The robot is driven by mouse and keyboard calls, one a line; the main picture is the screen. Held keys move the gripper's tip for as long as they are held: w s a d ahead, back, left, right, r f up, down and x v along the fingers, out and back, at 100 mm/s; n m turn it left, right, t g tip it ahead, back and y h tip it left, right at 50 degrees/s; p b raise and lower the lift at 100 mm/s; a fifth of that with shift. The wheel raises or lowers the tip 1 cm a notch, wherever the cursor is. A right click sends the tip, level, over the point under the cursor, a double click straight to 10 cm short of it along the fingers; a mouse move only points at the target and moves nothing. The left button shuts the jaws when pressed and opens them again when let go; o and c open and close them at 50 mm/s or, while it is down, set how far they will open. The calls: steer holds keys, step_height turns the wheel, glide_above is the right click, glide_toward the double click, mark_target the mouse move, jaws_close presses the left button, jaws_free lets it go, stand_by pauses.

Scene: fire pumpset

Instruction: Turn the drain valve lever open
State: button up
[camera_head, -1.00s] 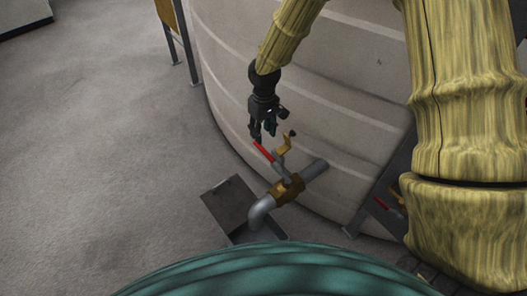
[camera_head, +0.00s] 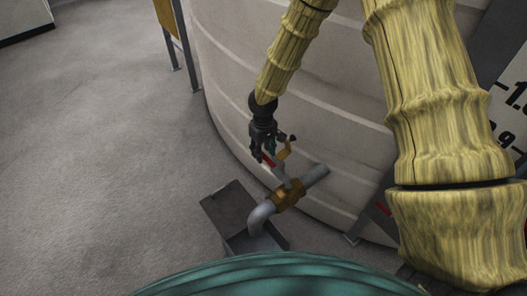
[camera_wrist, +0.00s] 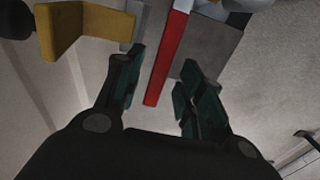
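The drain valve lever (camera_wrist: 170,58) is a red bar; in the wrist view it runs down between the open fingers of my gripper (camera_wrist: 158,95), with a gap on both sides. In the head view the red lever (camera_head: 268,160) stands above the brass valve body (camera_head: 287,195) on a grey pipe from the tank. My gripper (camera_head: 263,155) is at the lever's upper end and partly hides it. No contact with the lever shows.
The tank wall (camera_head: 300,100) is close behind. Floor at left is clear.

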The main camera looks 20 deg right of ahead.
steer(key=shift+f, duration=0.2)
jaws_close()
steer(key=shift+r, duration=0.1)
